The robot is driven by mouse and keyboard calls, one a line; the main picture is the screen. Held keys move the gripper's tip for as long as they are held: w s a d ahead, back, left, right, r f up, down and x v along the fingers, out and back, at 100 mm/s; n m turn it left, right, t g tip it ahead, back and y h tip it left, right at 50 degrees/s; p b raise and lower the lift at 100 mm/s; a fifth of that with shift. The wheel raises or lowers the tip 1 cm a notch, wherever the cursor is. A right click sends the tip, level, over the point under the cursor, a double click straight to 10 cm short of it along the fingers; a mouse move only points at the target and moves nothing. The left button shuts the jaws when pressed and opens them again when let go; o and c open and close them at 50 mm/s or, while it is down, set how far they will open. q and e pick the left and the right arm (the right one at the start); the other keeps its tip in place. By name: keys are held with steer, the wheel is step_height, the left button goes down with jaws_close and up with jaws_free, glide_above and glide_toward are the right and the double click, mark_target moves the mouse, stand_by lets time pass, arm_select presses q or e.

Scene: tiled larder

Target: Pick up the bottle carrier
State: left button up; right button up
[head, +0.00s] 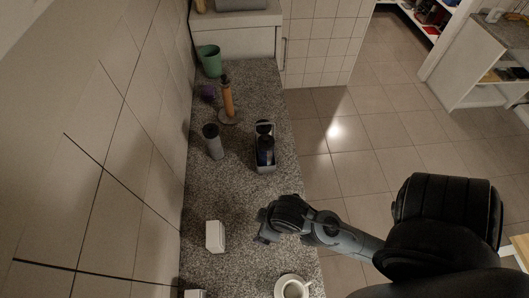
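A small dark and pale holder (265,160), which looks like the bottle carrier, stands on the speckled counter near its right edge. Dark, rounded bottle-like shapes show in it; its handle cannot be made out. My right gripper (263,227) is over the counter, nearer the bottom of the picture and apart from the carrier. It points left, and its fingers are too dark and small to tell open from shut. Nothing can be seen held in it. My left gripper is not in view.
On the counter (230,190) stand a grey cylinder (213,142), an upright wooden roller on a round base (228,100), a green cup (209,60), a purple item (208,92), a white block (215,236) and a white cup on a saucer (293,287). A tiled wall bounds the left.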

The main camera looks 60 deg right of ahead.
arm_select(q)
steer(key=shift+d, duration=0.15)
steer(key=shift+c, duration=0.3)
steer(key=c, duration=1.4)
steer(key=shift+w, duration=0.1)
